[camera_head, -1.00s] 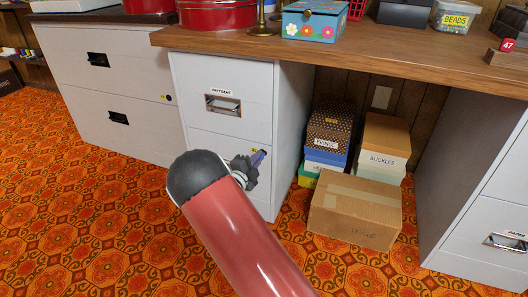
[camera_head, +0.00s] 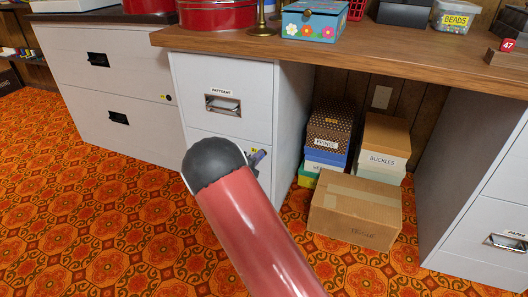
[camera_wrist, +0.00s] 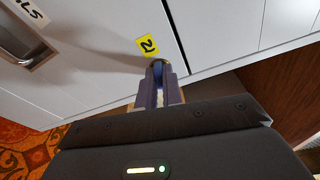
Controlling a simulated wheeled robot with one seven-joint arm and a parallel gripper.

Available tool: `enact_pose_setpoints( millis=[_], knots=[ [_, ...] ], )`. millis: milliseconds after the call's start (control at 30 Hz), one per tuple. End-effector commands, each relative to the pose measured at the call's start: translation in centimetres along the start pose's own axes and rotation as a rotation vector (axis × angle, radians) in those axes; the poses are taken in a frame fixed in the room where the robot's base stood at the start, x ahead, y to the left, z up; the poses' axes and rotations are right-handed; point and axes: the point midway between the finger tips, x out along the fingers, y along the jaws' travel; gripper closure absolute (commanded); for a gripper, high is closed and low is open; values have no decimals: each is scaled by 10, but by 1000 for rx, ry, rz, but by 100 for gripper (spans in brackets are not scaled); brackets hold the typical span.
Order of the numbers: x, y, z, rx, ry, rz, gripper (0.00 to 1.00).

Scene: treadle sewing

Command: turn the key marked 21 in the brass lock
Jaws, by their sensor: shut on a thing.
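My gripper (camera_wrist: 159,85) is at the front of the white filing cabinet (camera_head: 223,78), by its right edge. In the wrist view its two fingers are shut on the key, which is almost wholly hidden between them. A small brass rim of the lock (camera_wrist: 157,62) shows just past the fingertips. A yellow tag (camera_wrist: 148,45) that appears to read 21 is stuck on the cabinet beside the lock. In the head view my red arm hides the lock and most of the gripper; only part of the gripper (camera_head: 257,158) shows. I cannot tell how far the key is turned.
A drawer handle (camera_head: 223,104) labelled PATTERNS is above the lock. To the right, under the wooden desk top (camera_head: 365,50), stand stacked boxes and a cardboard box (camera_head: 355,210). Another cabinet (camera_head: 115,85) stands at the left. The patterned carpet (camera_head: 90,220) in front is clear.

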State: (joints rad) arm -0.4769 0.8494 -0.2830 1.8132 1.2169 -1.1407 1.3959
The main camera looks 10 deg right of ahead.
Motion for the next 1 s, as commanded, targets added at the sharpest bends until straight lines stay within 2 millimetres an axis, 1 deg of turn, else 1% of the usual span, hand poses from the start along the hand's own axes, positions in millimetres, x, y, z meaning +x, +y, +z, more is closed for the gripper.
enact_pose_setpoints(
  millis=[167, 200, 367, 400, 567, 600, 867, 1000],
  knots=[
    [0, 0, 1, 10, -2, 1, 100],
    [0, 0, 1, 10, -2, 1, 90],
    [0, 0, 0, 9, -1, 1, 69],
    [0, 0, 0, 8, -1, 1, 67],
    [0, 0, 0, 8, -1, 1, 67],
    [0, 0, 0, 8, -1, 1, 71],
    [0, 0, 0, 7, -1, 1, 71],
    [-5, 0, 0, 8, -2, 2, 71]
  ],
)
